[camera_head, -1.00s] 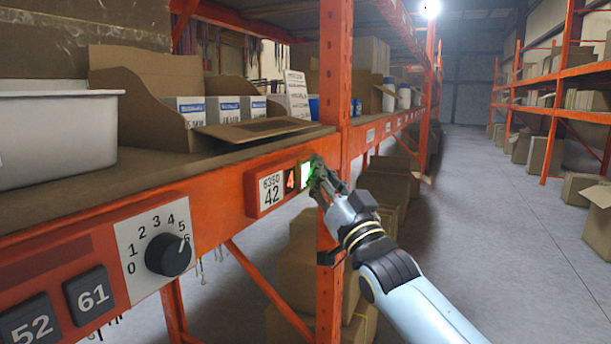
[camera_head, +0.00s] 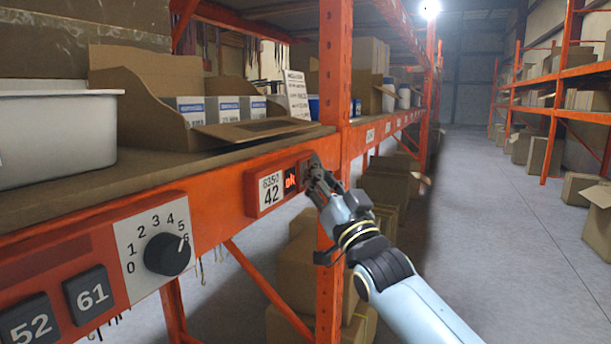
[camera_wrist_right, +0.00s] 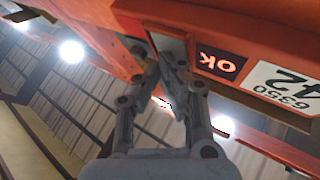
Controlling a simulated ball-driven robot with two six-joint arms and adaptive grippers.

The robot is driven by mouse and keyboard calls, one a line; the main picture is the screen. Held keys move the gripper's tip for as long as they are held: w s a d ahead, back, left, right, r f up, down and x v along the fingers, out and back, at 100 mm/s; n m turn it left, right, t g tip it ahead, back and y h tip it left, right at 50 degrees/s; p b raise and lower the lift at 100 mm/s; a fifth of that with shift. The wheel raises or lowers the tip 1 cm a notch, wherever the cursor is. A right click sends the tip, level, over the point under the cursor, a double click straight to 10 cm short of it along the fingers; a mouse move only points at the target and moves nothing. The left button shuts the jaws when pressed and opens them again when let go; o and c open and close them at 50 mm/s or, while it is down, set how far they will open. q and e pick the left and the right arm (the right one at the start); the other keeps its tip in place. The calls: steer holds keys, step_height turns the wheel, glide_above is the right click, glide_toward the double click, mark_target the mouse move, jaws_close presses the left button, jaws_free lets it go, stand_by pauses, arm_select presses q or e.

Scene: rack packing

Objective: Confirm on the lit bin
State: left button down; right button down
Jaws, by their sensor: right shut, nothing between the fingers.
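The bin module on the orange shelf beam has a white label (camera_head: 271,189) reading 6350 and 42. Beside it a small dark display (camera_head: 290,180) shows red text; in the right wrist view the display (camera_wrist_right: 219,63) reads OK. A button at the right end of the module is mostly hidden behind my right gripper (camera_head: 314,168) and looks unlit. The right gripper is shut and empty, with its fingertips at the button; it also shows in the right wrist view (camera_wrist_right: 160,50). I cannot tell if they still touch it. My left gripper is not in view.
An open cardboard bin (camera_head: 150,110) with white-and-blue boxes and a grey tub (camera_head: 60,130) stand on the shelf. A dial (camera_head: 168,254) and buttons 52 (camera_head: 30,325) and 61 (camera_head: 90,294) are at lower left. An orange upright (camera_head: 333,90) stands close to my gripper.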

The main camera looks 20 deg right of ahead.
stand_by(0.5)
steer(key=shift+s+d, duration=0.55)
steer(key=s+d+p, duration=0.2)
steer(key=s+d, duration=0.1)
steer(key=shift+s+d, duration=0.15)
steer(key=shift+s, duration=0.25)
stand_by(0.7)
